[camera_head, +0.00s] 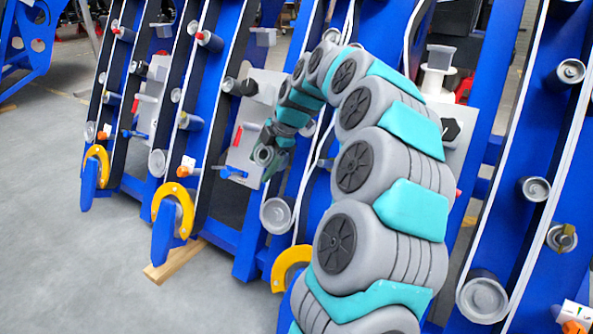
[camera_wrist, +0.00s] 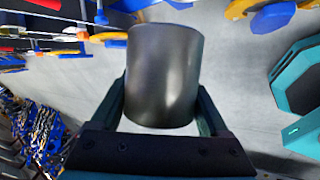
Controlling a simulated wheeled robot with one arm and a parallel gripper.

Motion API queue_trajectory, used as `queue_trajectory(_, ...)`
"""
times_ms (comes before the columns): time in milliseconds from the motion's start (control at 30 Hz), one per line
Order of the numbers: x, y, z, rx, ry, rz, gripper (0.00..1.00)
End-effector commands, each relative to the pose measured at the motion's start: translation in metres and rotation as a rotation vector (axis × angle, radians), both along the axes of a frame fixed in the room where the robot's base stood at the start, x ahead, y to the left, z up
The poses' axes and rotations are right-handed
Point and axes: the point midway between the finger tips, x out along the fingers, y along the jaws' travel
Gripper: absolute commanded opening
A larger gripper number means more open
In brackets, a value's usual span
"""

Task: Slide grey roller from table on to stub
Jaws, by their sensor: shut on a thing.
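My gripper (camera_wrist: 160,95) is shut on the grey roller (camera_wrist: 164,75), a smooth dark grey cylinder, with one finger on each side of it in the wrist view. The roller's far end sticks out past the fingers. In the head view my gripper (camera_head: 268,150) is small, in front of a light panel on the blue frame, and a grey round end (camera_head: 264,156) shows there. A short bare stub with a yellowish tip (camera_head: 562,238) stands on the right-hand blue beam. I cannot tell which stub the task means. No table can be made out.
Blue slanted frames carry several fitted grey rollers (camera_head: 277,215), orange-tipped pegs and yellow curved guards (camera_head: 173,207). A wooden block (camera_head: 173,262) lies on the floor by a frame foot. The grey floor (camera_head: 60,220) at the left is clear. My arm hides the middle frame.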

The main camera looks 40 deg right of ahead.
Motion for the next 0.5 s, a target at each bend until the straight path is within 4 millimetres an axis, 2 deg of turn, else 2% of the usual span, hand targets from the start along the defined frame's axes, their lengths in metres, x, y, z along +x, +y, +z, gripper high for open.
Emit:
queue_trajectory(33, -0.013, -0.016, -0.001, -0.019, -0.011, 0.025, 0.0)
queue_trajectory(100, -0.028, -0.034, -0.005, -0.049, -0.022, 0.062, 0.0)
queue_trajectory(200, -0.045, -0.052, -0.01, -0.078, -0.031, 0.102, 0.0)
queue_trajectory(333, -0.057, -0.064, -0.014, -0.097, -0.038, 0.128, 0.0)
queue_trajectory(500, -0.06, -0.066, -0.015, -0.103, -0.039, 0.136, 0.0)
